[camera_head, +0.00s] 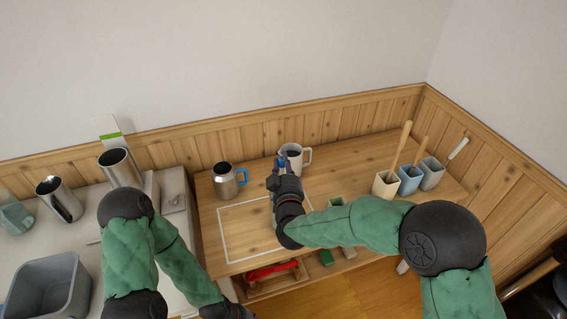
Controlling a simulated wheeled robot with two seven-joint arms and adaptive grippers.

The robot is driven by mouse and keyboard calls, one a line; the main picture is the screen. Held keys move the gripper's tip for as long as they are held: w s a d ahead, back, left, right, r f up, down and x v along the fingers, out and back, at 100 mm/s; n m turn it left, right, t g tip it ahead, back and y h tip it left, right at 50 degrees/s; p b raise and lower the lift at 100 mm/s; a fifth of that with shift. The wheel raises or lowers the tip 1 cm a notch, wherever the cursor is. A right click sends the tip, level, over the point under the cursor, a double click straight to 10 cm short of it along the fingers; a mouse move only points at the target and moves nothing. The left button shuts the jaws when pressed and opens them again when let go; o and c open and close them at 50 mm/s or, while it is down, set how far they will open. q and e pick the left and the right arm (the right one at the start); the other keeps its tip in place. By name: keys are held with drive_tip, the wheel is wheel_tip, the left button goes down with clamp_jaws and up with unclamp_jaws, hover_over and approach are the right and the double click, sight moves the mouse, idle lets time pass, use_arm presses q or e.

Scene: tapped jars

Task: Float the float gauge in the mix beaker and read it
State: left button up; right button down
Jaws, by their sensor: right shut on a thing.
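A white jug-like vessel with a handle (297,155) and a dark inside stands at the back of the wooden table; it may be the mix beaker. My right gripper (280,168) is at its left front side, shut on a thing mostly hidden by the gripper. A small blue and reddish bit shows at the fingertips; I cannot tell whether it is the float gauge, or whether it touches the vessel. My left arm hangs low at the left, with its dark end at the bottom edge; its jaws are not visible.
A steel jug with a blue handle (226,181) stands left of my right gripper. A white outline (230,235) marks the table front. Cream (384,186), blue (409,181) and grey (431,174) holders stand right. Steel cups (118,168) and a grey bin (48,289) are left.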

drive_tip(key=shift+f+b, duration=3.5)
drive_tip(key=shift+f, duration=0.85)
drive_tip(key=c, duration=0.9)
unclamp_jaws()
drive_tip(key=s, duration=0.8)
drive_tip(key=s+d, duration=0.1)
drive_tip(key=s, duration=0.3)
drive_tip(key=shift+f, duration=0.1)
